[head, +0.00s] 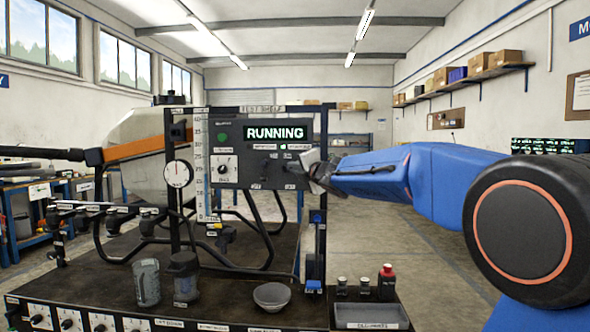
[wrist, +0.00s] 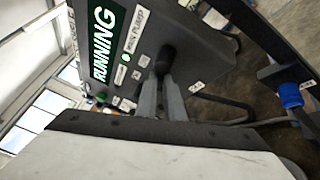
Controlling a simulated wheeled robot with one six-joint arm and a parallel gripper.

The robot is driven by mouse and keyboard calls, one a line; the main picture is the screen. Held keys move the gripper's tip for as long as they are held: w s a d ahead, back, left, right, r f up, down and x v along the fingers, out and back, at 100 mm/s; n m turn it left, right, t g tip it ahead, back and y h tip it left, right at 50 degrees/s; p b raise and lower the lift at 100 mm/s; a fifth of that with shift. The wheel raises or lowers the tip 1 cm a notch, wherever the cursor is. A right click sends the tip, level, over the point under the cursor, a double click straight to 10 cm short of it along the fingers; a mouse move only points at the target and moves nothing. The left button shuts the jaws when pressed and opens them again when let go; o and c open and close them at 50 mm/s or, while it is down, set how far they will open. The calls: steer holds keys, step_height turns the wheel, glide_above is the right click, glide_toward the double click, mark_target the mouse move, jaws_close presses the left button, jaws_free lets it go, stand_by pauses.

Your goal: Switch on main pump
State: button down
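The control panel (head: 255,153) stands upright on the black bench, and its screen (head: 275,133) reads RUNNING. In the wrist view the screen (wrist: 103,38) shows the same word. The main pump label (wrist: 133,30) has a lit green lamp (wrist: 126,57) by it. The black-knobbed main pump switch (wrist: 166,56) is below that label's row, with its stem at my fingertips. My gripper (head: 318,172) is at the panel's right edge. Its two grey fingers (wrist: 163,92) are close together around the switch stem. The exact contact is partly hidden behind the knob and fingers.
A dial knob (head: 226,169) and round gauge (head: 177,174) are left of the switches. A frame post with a blue clamp (wrist: 290,95) stands right of my fingers. Jars (head: 147,282), a bowl (head: 271,296) and a bottle tray (head: 371,316) occupy the bench front.

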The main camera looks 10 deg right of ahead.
steer(key=shift+m, duration=0.3)
steer(key=shift+a+r+m+t, duration=0.1)
steer(key=shift+r+m+t, duration=0.1)
steer(key=shift+m+t, duration=1.05)
steer(key=shift+m, duration=0.25)
steer(key=c, duration=1.9)
jaws_free()
steer(key=shift+o, duration=0.2)
steer(key=shift+s, duration=0.15)
steer(key=v, duration=1.7)
steer(key=shift+r, duration=0.2)
steer(key=shift+s, duration=0.2)
